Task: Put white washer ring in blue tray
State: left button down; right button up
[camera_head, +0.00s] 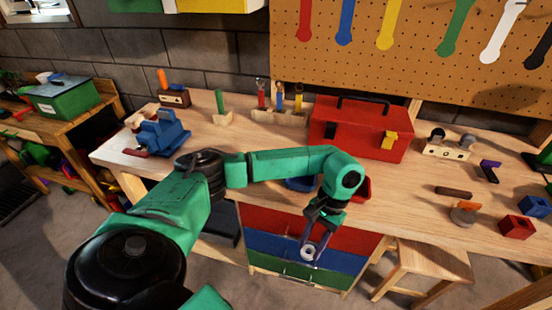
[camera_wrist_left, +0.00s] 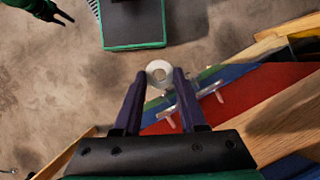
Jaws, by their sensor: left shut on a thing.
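The white washer ring (camera_head: 308,252) is a small pale ring with a hole, held between the fingertips of my left gripper (camera_head: 312,240). In the left wrist view the ring (camera_wrist_left: 159,73) shows at the tips of the gripper (camera_wrist_left: 158,88), which is shut on it. It hangs in front of the bench drawers, below the bench top. A blue tray (camera_head: 299,185) sits on the bench near its front edge, partly hidden behind my left forearm. My right gripper (camera_wrist_left: 64,14) shows small at the top left of the wrist view, its fingers apart and empty.
A red tray (camera_head: 363,188) stands right of the blue one, partly hidden by my arm. A red toolbox (camera_head: 345,128) stands behind them. Red, blue and green drawers (camera_head: 285,245) lie below the bench top, with a wooden stool (camera_head: 430,262) to the right.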

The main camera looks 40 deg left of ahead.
aim_at(301, 182)
jog(key=i+l+u, duration=0.1)
jog(key=u, duration=0.3)
jog(key=i+l+u, duration=0.1)
jog(key=l+u, duration=0.2)
jog(key=u, duration=0.15)
jog(key=l+u, duration=0.2)
jog(key=u, duration=0.2)
jog(key=l+u, duration=0.25)
jog(key=u, duration=0.15)
jog(key=i+l, duration=0.05)
